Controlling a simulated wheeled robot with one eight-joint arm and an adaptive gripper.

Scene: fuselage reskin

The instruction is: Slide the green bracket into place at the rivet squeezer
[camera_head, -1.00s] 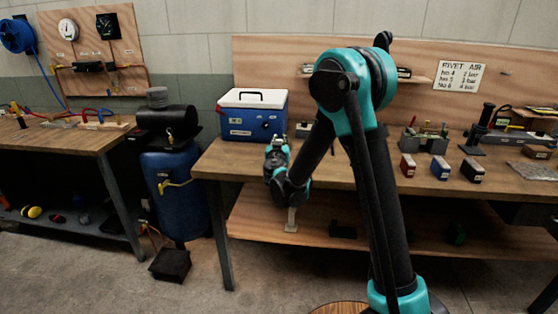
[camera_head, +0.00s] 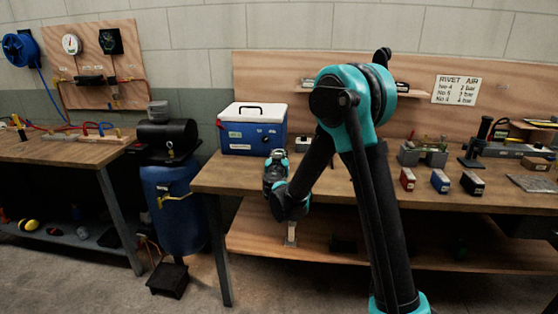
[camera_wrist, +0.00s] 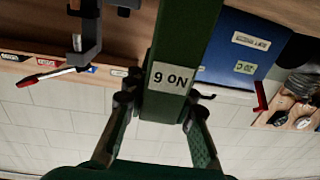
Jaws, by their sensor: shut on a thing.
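In the wrist view my gripper (camera_wrist: 159,108) is shut on the green bracket (camera_wrist: 186,48), a long green bar with a white label that appears upside down. A finger sits on each side of the bar. It runs up out of the top of the picture, so its far end is hidden. A grey C-shaped metal body (camera_wrist: 88,38), which may be the rivet squeezer, stands to its left, apart from the bar. In the head view my arm hides the gripper and bracket, near the front of the bench left of centre.
A blue cooler (camera_head: 252,137) with a white lid stands at the bench's left end and also shows in the wrist view (camera_wrist: 240,47). Red, blue and black small boxes (camera_head: 440,181) sit on the bench (camera_head: 400,200) to the right. A red-handled tool (camera_wrist: 38,78) shows in the wrist view.

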